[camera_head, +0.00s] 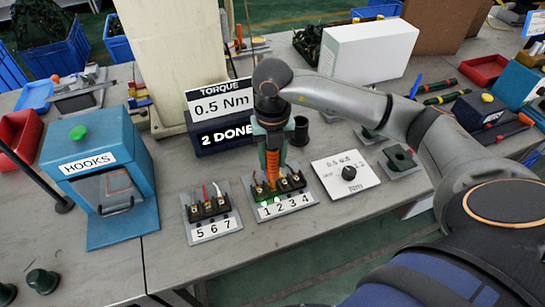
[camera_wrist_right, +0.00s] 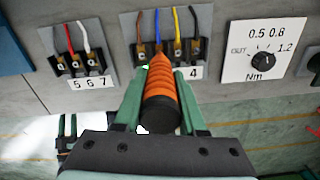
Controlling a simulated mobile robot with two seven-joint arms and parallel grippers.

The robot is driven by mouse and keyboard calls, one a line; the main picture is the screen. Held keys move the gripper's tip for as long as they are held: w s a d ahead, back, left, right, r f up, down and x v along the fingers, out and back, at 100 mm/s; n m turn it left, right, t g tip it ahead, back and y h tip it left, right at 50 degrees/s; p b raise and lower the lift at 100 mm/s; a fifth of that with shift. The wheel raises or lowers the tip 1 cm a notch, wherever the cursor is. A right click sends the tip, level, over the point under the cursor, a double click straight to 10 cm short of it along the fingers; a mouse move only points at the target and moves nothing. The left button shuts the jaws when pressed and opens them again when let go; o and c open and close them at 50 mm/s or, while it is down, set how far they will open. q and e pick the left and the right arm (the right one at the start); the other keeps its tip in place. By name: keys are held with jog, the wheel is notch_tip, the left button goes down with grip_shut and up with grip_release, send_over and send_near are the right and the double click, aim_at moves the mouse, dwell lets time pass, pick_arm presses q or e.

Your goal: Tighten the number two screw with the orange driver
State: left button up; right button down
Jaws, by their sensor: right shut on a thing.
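My right gripper (camera_head: 273,150) is shut on the orange driver (camera_head: 272,168), which points down at the terminal block (camera_head: 312,206) marked 1 to 4. The driver (camera_wrist_right: 160,85) also shows in the right wrist view between the green fingers of the gripper (camera_wrist_right: 158,100). Its tip is at the block (camera_wrist_right: 203,20), around the second position; the screw under it is hidden. Green shows at the labels by 1 and 2. The display (camera_head: 222,133) reads 2 DONE.
A torque sign (camera_head: 220,100) reads 0.5 Nm. A dial panel (camera_head: 345,176) is right of the block, and a block marked 5 to 7 (camera_head: 213,230) is left. A blue HOOKS box (camera_head: 100,165) stands further left. The front bench between them is clear.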

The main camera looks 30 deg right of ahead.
jog(key=shift+r+p, duration=1.45)
jog(key=shift+r, duration=0.9)
